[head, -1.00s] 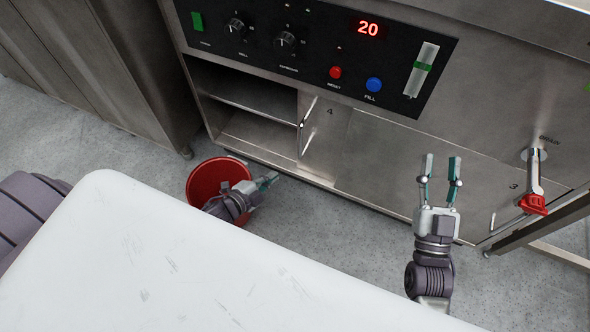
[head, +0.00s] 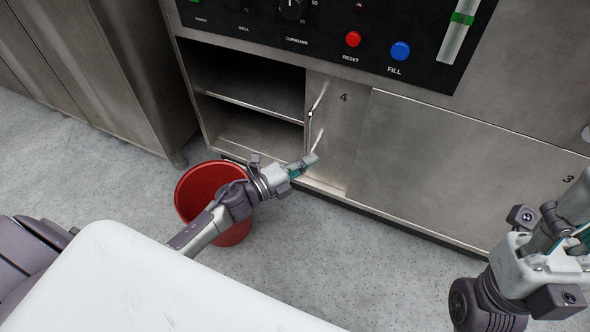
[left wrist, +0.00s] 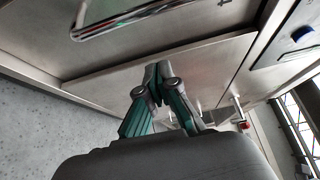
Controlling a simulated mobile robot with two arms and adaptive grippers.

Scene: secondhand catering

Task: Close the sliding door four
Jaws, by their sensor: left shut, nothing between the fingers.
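Sliding door four (head: 340,135), a steel panel marked 4, stands partly across the cabinet front, with dark open shelves to its left. Its upright bar handle (head: 310,117) is near its left edge. In the left wrist view the bar handle (left wrist: 150,17) crosses the top of the picture. My left gripper (head: 308,162) is shut and empty, just in front of the door's lower left part, below the handle. Its fingertips (left wrist: 158,78) meet in the left wrist view. Whether they touch the door is unclear. My right gripper (head: 578,238) is at the right edge, partly cut off.
A red bucket (head: 190,195) stands on the floor behind my left arm. The control panel (head: 330,35) is above the door, and panel three (head: 460,165) is to its right. A white surface (head: 130,285) fills the lower left.

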